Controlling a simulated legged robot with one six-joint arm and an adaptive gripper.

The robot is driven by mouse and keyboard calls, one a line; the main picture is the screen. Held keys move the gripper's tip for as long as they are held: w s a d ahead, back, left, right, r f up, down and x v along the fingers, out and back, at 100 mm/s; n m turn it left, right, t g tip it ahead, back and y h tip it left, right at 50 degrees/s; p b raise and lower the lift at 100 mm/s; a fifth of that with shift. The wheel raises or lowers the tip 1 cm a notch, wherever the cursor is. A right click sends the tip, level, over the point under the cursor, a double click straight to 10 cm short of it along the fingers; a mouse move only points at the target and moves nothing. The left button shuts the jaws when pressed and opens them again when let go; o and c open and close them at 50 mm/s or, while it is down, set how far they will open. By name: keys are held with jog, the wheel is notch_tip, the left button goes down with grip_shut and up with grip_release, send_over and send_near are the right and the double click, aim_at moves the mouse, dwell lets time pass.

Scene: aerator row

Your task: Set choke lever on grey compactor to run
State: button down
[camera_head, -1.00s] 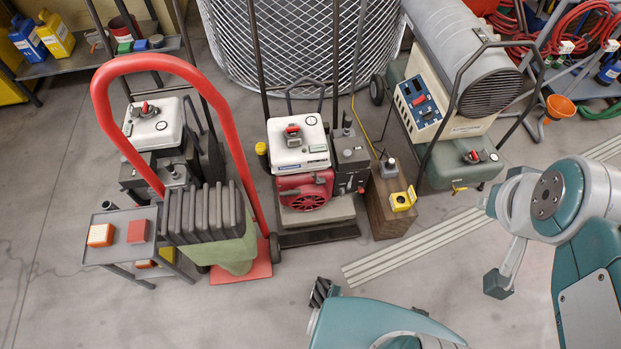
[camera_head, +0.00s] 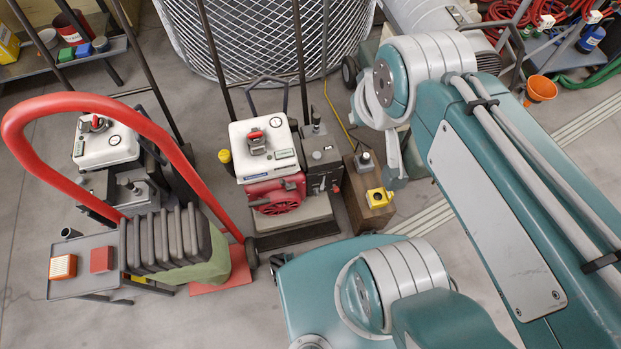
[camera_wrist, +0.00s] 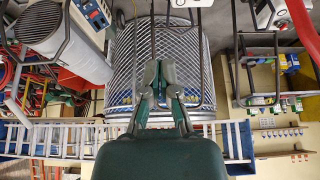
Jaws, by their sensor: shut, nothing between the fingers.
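In the head view, the compactor with a grey engine body (camera_head: 98,184) and white tank (camera_head: 108,142) stands at the left, partly hidden behind a red hand truck (camera_head: 172,122). A red-and-black control (camera_head: 95,124) sits on its tank, and a dark knob (camera_head: 126,184) stands on the grey body. I cannot tell which small part is the choke lever or its setting. My gripper (camera_wrist: 159,70) shows in the wrist view, shut and empty, apart from the machines.
A similar machine with a red engine (camera_head: 276,194) stands in the middle, beside a wooden block (camera_head: 366,212) with a yellow switch box. A grey side table (camera_head: 70,288) stands front left. The mesh cylinder (camera_head: 262,38) is behind. My arm fills the right side.

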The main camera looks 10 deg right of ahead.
jog(key=shift+a, duration=0.2)
